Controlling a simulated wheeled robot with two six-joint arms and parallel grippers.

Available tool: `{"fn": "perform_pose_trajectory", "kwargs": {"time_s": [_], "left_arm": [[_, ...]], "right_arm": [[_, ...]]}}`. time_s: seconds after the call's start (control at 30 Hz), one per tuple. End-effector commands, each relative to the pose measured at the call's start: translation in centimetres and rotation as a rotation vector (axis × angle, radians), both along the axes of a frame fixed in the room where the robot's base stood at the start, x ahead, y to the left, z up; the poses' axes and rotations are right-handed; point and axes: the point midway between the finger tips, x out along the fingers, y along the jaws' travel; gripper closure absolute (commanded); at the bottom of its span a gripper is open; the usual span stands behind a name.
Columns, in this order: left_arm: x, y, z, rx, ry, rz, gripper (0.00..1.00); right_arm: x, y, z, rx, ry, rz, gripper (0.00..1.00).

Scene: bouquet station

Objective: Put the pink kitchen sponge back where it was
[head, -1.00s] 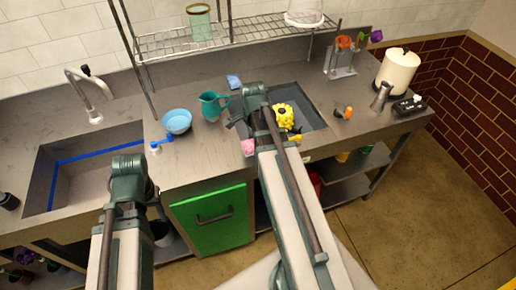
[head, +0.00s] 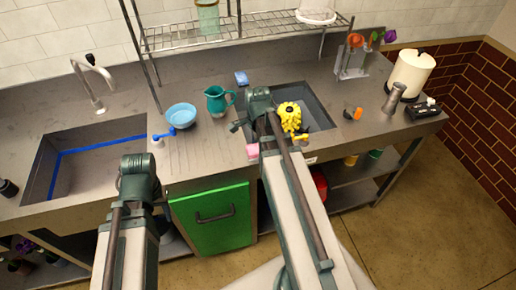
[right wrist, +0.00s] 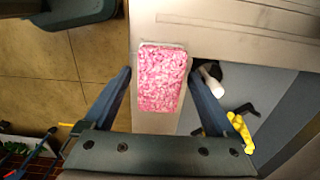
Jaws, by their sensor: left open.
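The pink sponge (head: 252,151) lies at the front edge of the counter, by the left front corner of the right-hand sink. In the right wrist view the sponge (right wrist: 163,78) is a speckled pink block on the pale counter strip. My right gripper (head: 241,126) is above it. My left gripper (head: 143,163) is open and empty near the counter's front edge, left of the green door.
The right-hand sink (head: 318,108) holds a yellow object (head: 290,116). A blue bowl (head: 181,116), teal jug (head: 218,101) and blue sponge-like block (head: 241,77) stand behind. A wire shelf (head: 240,32) hangs above. The left sink (head: 85,160) is beside the left gripper.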

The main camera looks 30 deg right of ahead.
Motion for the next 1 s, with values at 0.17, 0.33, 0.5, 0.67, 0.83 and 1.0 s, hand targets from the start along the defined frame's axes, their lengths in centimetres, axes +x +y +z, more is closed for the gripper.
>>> {"fn": "perform_pose_trajectory", "kwargs": {"time_s": [0.17,0.33,0.5,0.67,0.83,1.0], "left_arm": [[0.0,0.0,0.0,0.000,0.000,0.000,0.50],[0.0,0.0,0.3,0.000,0.000,0.000,0.50],[0.0,0.0,1.3,0.000,0.000,0.000,0.50],[0.0,0.0,3.2,0.000,0.000,0.000,0.50],[0.0,0.0,5.7,0.000,0.000,0.000,0.50],[0.0,0.0,8.4,0.000,0.000,-0.001,0.50]], "right_arm": [[0.0,0.0,0.0,0.000,0.000,0.000,0.09],[0.0,0.0,0.3,0.000,0.000,0.000,0.09],[0.0,0.0,1.3,0.000,0.000,0.000,0.09],[0.0,0.0,3.2,0.000,0.000,0.000,0.09],[0.0,0.0,5.7,0.000,0.000,0.000,0.09],[0.0,0.0,8.4,0.000,0.000,0.000,0.09]]}}
